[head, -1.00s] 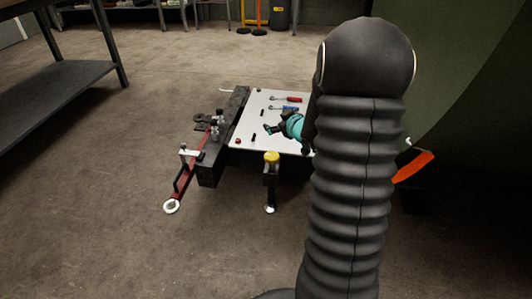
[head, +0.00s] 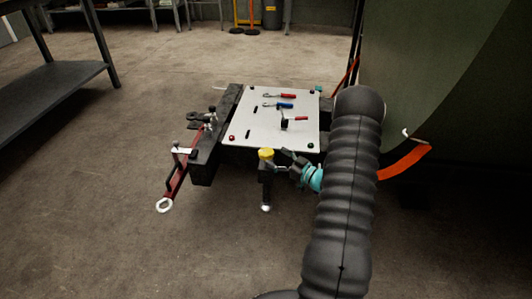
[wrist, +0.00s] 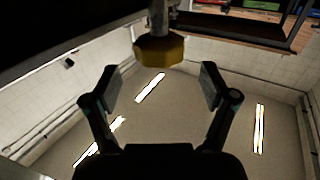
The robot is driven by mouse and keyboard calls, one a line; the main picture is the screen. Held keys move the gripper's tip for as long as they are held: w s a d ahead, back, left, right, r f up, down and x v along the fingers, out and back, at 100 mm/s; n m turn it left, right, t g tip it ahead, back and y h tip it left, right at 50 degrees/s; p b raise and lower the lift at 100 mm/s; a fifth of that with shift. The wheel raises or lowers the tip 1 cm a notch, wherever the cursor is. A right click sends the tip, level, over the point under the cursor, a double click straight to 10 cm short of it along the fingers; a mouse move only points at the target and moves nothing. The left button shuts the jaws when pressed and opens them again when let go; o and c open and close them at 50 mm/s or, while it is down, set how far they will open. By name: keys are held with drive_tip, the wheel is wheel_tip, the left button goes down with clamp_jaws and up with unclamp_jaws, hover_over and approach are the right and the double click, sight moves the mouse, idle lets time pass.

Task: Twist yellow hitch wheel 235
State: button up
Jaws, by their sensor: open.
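The yellow hitch wheel (head: 266,153) tops a dark upright post (head: 267,175) at the front edge of the cart, in the head view. In the wrist view the yellow wheel (wrist: 158,49) shows at the top centre, on a grey shaft, beyond and between the fingertips. My gripper (head: 284,161) is beside the wheel, on its right, in the head view. Its two fingers are spread and empty in the wrist view (wrist: 161,88). Whether a finger touches the wheel cannot be told from the head view.
A red tow bar (head: 177,180) sticks out to the left. A dark green curved surface (head: 425,80) and an orange strap (head: 404,163) are at right.

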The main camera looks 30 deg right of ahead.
sight(272, 155)
drive_tip(key=shift+x, duration=2.7)
drive_tip(key=c, duration=1.2)
